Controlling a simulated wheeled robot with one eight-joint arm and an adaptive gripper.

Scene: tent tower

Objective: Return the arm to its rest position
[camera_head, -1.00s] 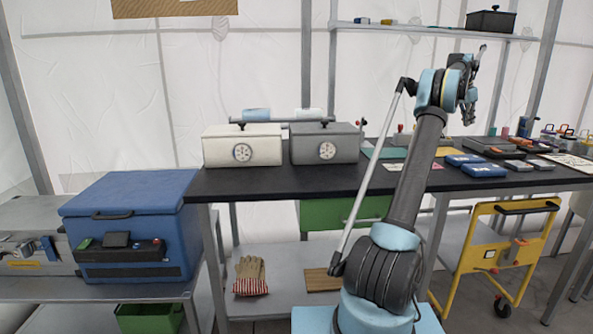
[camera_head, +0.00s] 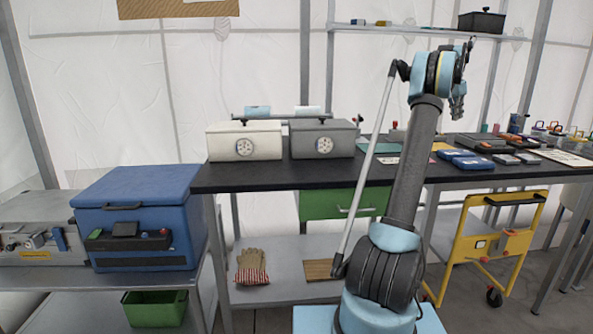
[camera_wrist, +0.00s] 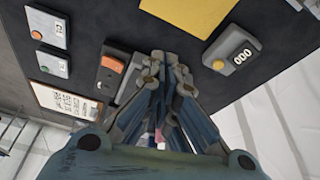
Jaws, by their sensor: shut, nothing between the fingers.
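My arm stands upright in the head view, bent at the elbow above the black bench (camera_head: 275,176).
A white box (camera_head: 245,141) and a grey box (camera_head: 322,139) stand on the bench, left of my arm. Blue cases (camera_head: 472,163) lie to its right. A blue cooler (camera_head: 140,215) stands at left, a yellow cart (camera_head: 497,235) at right. A shelf (camera_head: 400,30) runs behind.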

